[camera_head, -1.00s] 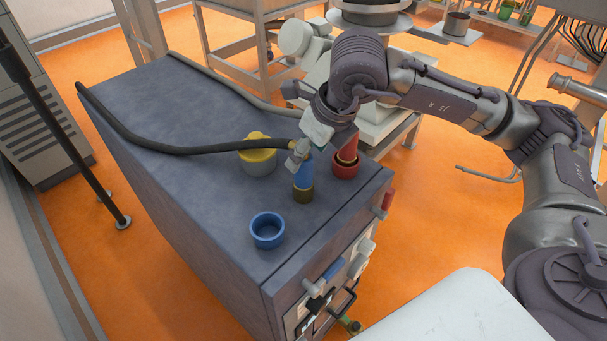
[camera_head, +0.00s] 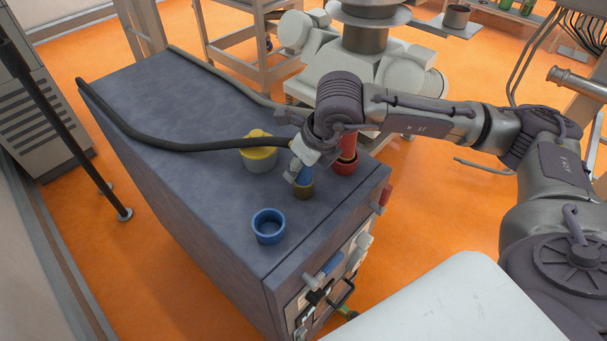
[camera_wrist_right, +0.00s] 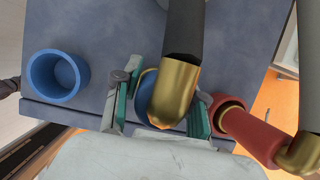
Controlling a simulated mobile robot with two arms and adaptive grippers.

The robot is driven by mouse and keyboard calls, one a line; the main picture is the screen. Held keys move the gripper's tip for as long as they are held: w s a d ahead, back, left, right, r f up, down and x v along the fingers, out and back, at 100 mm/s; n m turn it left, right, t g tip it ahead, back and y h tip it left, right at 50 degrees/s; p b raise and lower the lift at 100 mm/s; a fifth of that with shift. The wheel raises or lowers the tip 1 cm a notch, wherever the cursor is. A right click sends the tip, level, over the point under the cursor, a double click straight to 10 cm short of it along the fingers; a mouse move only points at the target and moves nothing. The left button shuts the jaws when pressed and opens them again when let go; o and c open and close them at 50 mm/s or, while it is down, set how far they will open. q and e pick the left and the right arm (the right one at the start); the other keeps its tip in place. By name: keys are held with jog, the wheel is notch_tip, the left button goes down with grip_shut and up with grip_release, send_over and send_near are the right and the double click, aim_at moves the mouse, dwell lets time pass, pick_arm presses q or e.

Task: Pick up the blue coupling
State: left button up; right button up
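The blue coupling (camera_head: 306,174) stands upright on the dark cabinet top (camera_head: 200,130), with a brass end (camera_head: 303,192) at its bottom. My right gripper (camera_head: 298,166) is at its upper part and hides some of it. In the right wrist view, my right gripper's fingers (camera_wrist_right: 160,105) stand on either side of the blue coupling (camera_wrist_right: 145,97) and its brass elbow (camera_wrist_right: 175,92). A gap shows between the left finger and the coupling, so the gripper looks open around it. My left gripper is not in view.
An empty blue cup (camera_head: 268,239) stands in front. A red coupling (camera_head: 348,145) in a red cup (camera_head: 345,168) is close on the right. A yellow-topped cup (camera_head: 259,152) is behind left. A dark hose (camera_head: 180,148) runs across the top.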

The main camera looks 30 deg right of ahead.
grip_shut()
jog(key=shift+w+r, duration=0.1)
